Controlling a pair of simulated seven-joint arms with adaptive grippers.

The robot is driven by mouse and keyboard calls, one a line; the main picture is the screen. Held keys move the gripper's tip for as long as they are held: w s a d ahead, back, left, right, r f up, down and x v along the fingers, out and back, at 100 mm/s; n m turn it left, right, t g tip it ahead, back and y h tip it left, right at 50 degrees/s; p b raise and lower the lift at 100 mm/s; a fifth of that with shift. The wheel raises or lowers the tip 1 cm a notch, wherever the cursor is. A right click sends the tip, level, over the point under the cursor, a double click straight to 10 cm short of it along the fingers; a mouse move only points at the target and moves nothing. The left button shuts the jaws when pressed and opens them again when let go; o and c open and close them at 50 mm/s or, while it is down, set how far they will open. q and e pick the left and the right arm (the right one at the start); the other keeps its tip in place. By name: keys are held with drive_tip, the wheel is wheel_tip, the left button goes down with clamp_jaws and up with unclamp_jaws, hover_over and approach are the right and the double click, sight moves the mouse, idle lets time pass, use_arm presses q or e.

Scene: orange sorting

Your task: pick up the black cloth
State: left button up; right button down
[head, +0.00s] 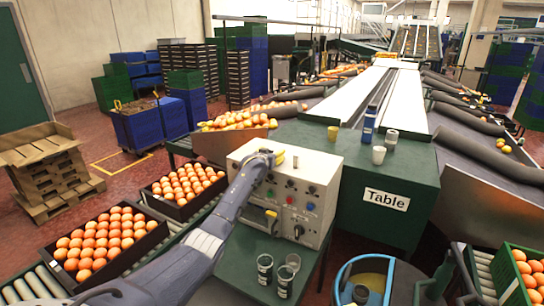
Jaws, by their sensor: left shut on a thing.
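My left arm reaches in from the lower left, and my left gripper (272,157) is at the top of the pale control box (318,172). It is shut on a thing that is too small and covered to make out. I cannot clearly pick out a black cloth. A dark shape (436,284) stands at the lower right, beside the blue-rimmed bucket (343,276), and I cannot tell what it is. My right gripper is not clearly in view.
Dark cups (265,270) and a clear glass (293,261) stand in front of the box. Orange-filled crates (150,225) line the left conveyor; a green crate (507,270) is at the right.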

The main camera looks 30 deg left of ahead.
use_arm(q)
drive_tip(key=shift+r, duration=0.1)
wheel_tip(320, 180, up, 20)
drive_tip(key=f, duration=0.1)
drive_tip(key=s+d+r, duration=0.3)
drive_tip(key=d+r, duration=0.2)
drive_tip(key=r, duration=0.3)
drive_tip(key=s+d+f+m+h, duration=0.1)
drive_tip(key=s+d+f, duration=0.25)
drive_tip(key=d, duration=0.45)
drive_tip(key=s+d+f+m+h, duration=0.1)
drive_tip(key=s+d+f, duration=0.1)
drive_tip(key=s+d, duration=0.35)
drive_tip(key=s+d+f+h, duration=0.1)
drive_tip(key=s+d+f, duration=0.7)
drive_tip(key=s+f, duration=0.3)
drive_tip(key=s+d+f, duration=0.8)
drive_tip(key=s+f, duration=0.3)
drive_tip(key=s, duration=0.1)
drive_tip(key=shift+d+f+m+h, duration=0.2)
drive_tip(key=shift+f+m+h, duration=0.15)
drive_tip(key=shift+m+h, duration=0.05)
